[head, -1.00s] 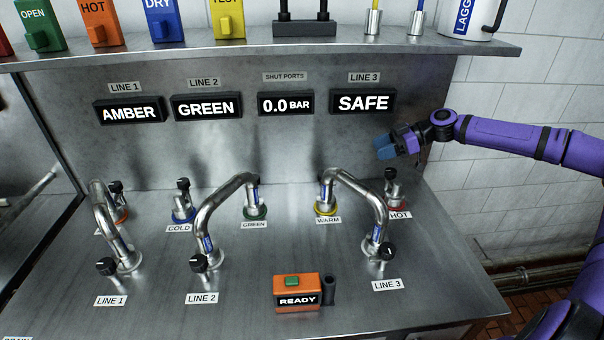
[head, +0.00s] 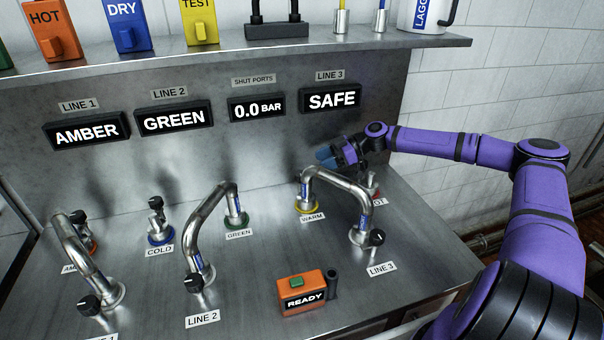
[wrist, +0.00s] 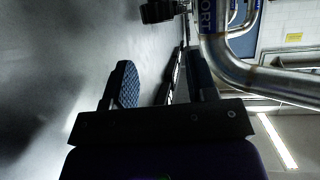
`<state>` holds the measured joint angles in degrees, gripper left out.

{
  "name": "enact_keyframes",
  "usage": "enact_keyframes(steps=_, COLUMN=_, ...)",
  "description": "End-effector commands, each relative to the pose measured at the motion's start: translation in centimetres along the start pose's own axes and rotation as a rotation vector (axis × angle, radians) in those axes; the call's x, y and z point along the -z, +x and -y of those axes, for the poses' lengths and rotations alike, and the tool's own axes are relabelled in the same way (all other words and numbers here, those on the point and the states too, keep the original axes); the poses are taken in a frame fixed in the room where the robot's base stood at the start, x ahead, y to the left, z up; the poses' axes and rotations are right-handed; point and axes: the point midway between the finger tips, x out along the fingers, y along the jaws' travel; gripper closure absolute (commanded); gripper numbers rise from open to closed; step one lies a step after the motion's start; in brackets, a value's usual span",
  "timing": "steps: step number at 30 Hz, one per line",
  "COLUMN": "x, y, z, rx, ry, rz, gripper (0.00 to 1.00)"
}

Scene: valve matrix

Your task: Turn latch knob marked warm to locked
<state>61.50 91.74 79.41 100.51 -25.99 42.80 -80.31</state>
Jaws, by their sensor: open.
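The warm port (head: 306,207) has a yellow ring and a "WARM" label (head: 312,218). The line 3 pipe (head: 340,183) arches from it to the base marked "LINE 3". The small latch knob at the warm port is hard to make out beside the pipe end. My gripper (head: 325,156), with blue fingers, is open and empty, behind and above the arch. In the wrist view the fingers (wrist: 162,78) are spread apart. A dark ribbed knob (wrist: 160,11) and a metal pipe (wrist: 240,70) with a "PORT" label lie beyond them; I cannot tell which knob it is.
Other pipes arch at line 1 (head: 75,255) and line 2 (head: 208,218). The cold port (head: 160,232) stands free. The line 3 display (head: 331,98) reads SAFE. An orange READY box (head: 304,291) sits at the front. A shelf (head: 225,63) overhangs the panel.

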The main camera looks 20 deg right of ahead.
Motion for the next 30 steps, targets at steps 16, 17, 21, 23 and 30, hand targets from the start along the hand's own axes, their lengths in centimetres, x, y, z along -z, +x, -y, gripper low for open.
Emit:
enact_keyframes(steps=16, x=-1.3, y=7.5, z=0.0, rx=0.001, ry=-0.001, rz=0.000, gripper=0.48)
enact_keyframes(steps=17, x=-1.3, y=7.7, z=0.0, rx=0.001, ry=-0.001, rz=0.000, gripper=0.48)
enact_keyframes(steps=21, x=-1.3, y=8.1, z=0.0, rx=0.001, ry=0.000, rz=0.001, gripper=0.48)
enact_keyframes(steps=23, x=-1.3, y=8.1, z=0.0, rx=0.001, ry=0.000, rz=0.001, gripper=0.48)
enact_keyframes(steps=30, x=-1.3, y=8.1, z=0.0, rx=0.000, ry=0.000, rz=0.001, gripper=0.64)
